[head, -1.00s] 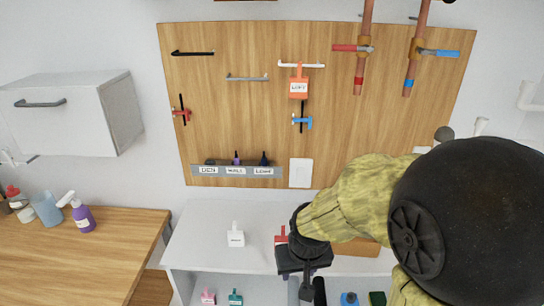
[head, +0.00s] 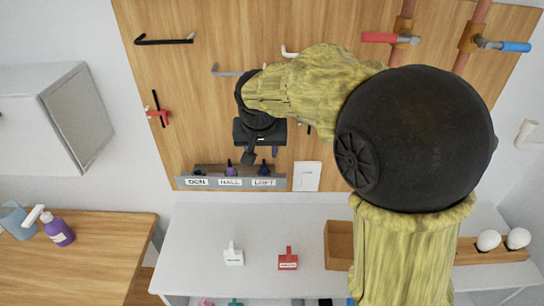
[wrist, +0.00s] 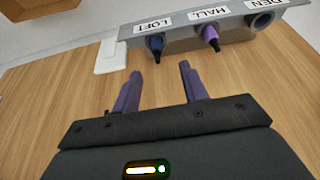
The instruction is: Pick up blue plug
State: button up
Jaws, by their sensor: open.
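The dark blue plug (head: 264,170) sits in the LOFT slot of a grey labelled rack (head: 230,184) on the wooden panel. It also shows in the wrist view (wrist: 156,47), pointing out of its socket. A purple plug (wrist: 211,38) sits beside it in the HALL slot. My gripper (head: 262,155) is just above the rack in the head view. In the wrist view my gripper (wrist: 158,85) is open and empty, its fingers apart from the blue plug.
A white plate (head: 307,176) is on the panel beside the LOFT end. Pipes with red and blue valve handles (head: 378,38) are at upper right. Below, a white counter (head: 200,270) holds a white tagged item (head: 233,255) and a red one (head: 288,260).

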jog(key=shift+w+r, duration=0.35)
jog(key=shift+w, duration=0.2)
jog(key=shift+d, duration=0.1)
jog(key=shift+p+x, duration=0.3)
jog(key=shift+x, duration=0.8)
jog(key=shift+s+f, duration=0.15)
